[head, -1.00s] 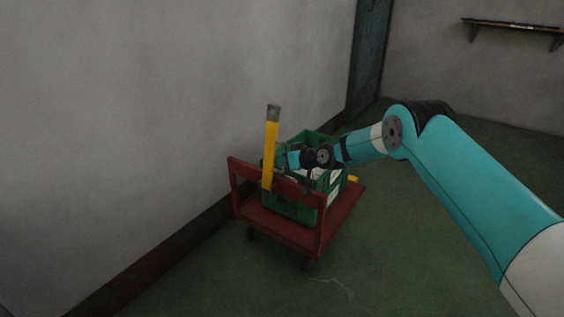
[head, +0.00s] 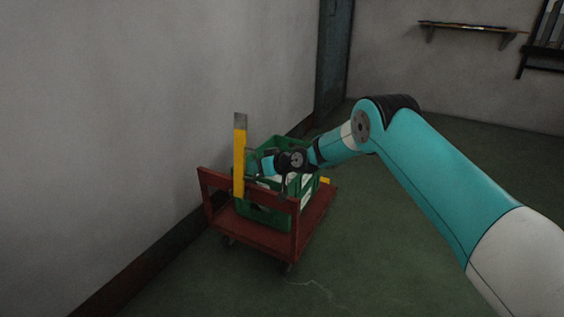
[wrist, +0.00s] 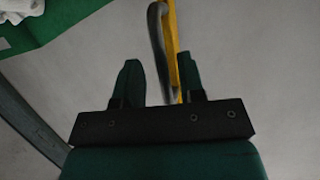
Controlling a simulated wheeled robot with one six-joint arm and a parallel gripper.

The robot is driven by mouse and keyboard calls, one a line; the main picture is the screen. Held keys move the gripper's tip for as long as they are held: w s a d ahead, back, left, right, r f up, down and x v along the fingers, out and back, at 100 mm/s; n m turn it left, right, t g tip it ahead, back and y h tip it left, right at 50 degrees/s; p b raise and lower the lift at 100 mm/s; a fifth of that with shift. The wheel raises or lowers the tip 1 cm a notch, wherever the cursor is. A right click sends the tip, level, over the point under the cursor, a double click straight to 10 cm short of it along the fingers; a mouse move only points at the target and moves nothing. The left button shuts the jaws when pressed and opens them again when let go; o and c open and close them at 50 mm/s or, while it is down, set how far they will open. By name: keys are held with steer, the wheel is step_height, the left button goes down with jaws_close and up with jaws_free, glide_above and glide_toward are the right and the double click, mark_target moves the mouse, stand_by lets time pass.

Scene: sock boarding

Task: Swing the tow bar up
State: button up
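The tow bar (head: 239,165) is a yellow bar with a grey top end. It stands nearly upright at the near left end of the red cart (head: 268,238). My gripper is at the tow bar's right side in the head view, mostly hidden behind my wrist. In the wrist view my gripper (wrist: 160,78) has its two dark green fingers apart. The yellow bar (wrist: 172,35) runs down by the right finger, with a dark grey curved strip beside it that passes through the gap. Neither finger is clearly pressing on it.
A green crate (head: 266,217) with pale contents sits on the cart. The wall with its dark skirting (head: 150,255) is close on the cart's left. Green floor (head: 400,230) is free to the right. A shelf (head: 470,28) hangs on the far wall.

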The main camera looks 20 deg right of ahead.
steer(key=p+v, duration=0.3)
steer(key=v, duration=1.3)
steer(key=shift+p, duration=0.3)
steer(key=shift+w, duration=0.1)
steer(key=s+a+r+n+g, duration=0.1)
steer(key=s+a+r+g, duration=0.2)
steer(key=s+a+r, duration=0.35)
steer(key=s+a+r+n+g, duration=0.1)
steer(key=s+a+r+g, duration=0.2)
steer(key=s+r, duration=0.5)
steer(key=s+d+r+g+h, duration=0.1)
steer(key=s+g+h, duration=0.1)
steer(key=s, duration=1.1)
steer(key=s+d+r+g+h, duration=0.1)
steer(key=s+r+g+h, duration=0.1)
steer(key=s, duration=1.2)
step_height(320, 180, up, 31)
steer(key=p, duration=3.1)
steer(key=shift+w+d+r+m, duration=0.2)
steer(key=shift+w+r+m, duration=0.05)
steer(key=shift+m, duration=0.15)
